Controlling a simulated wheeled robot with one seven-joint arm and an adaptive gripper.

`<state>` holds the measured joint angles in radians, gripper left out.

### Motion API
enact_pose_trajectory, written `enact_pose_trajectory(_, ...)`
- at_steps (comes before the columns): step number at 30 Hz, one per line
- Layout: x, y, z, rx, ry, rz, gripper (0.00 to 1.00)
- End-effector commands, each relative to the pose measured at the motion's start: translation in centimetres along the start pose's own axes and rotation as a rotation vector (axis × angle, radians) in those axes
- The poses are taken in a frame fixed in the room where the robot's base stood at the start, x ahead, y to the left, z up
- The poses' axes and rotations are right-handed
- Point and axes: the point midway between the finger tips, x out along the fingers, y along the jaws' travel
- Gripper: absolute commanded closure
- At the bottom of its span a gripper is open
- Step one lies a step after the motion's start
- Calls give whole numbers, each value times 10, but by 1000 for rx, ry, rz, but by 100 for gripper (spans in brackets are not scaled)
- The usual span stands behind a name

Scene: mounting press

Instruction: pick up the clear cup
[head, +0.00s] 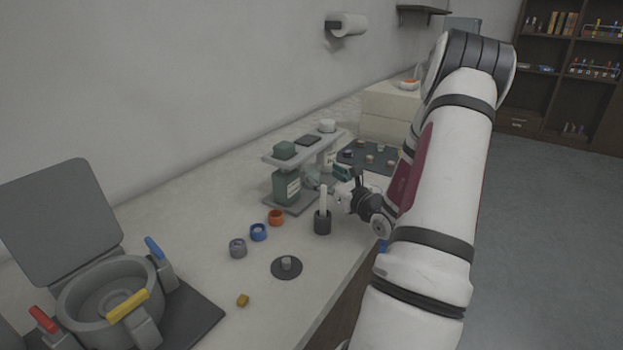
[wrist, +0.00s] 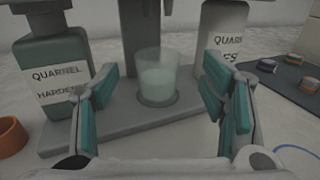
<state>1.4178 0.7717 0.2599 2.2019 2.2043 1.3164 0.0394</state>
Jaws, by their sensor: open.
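The clear cup (wrist: 157,75) stands upright on the grey stand base (wrist: 110,140), in the middle of the wrist view. It is translucent and looks partly filled with a pale greenish content. In the head view the cup (head: 311,177) is small and partly hidden near the stand. My gripper (wrist: 160,108) is open, with teal finger pads on either side of the view. The cup appears between and beyond the fingers, and no contact shows. In the head view my gripper (head: 343,185) is beside the stand, at its right.
A hardener bottle (wrist: 57,75) stands left of the cup and another labelled bottle (wrist: 222,45) right. An orange ring (wrist: 10,136) lies at left. A dark holder with a white stick (head: 322,222) stands near my gripper. A mounting press (head: 110,285) is at front left.

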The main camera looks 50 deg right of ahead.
Motion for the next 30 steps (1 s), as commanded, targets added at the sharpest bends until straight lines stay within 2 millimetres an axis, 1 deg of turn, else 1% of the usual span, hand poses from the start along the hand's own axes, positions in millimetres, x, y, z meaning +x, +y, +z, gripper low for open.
enact_pose_trajectory(1, 5, 0, 0, 0, 0, 0, 34)
enact_pose_trajectory(8, 21, 2, -1, 1, 0, 2, 34)
enact_pose_trajectory(12, 42, 3, -2, 1, -1, 1, 34)
enact_pose_trajectory(16, 58, 3, -2, 1, -1, 1, 34)
enact_pose_trajectory(19, 63, 3, -2, 0, -1, 0, 34)
enact_pose_trajectory(26, 64, 3, -2, 1, 0, 0, 34)
enact_pose_trajectory(27, 64, 3, -1, 0, 0, 0, 43)
enact_pose_trajectory(29, 64, 3, -1, 0, 0, 0, 57)
enact_pose_trajectory(30, 64, 3, -1, 0, 0, 0, 66)
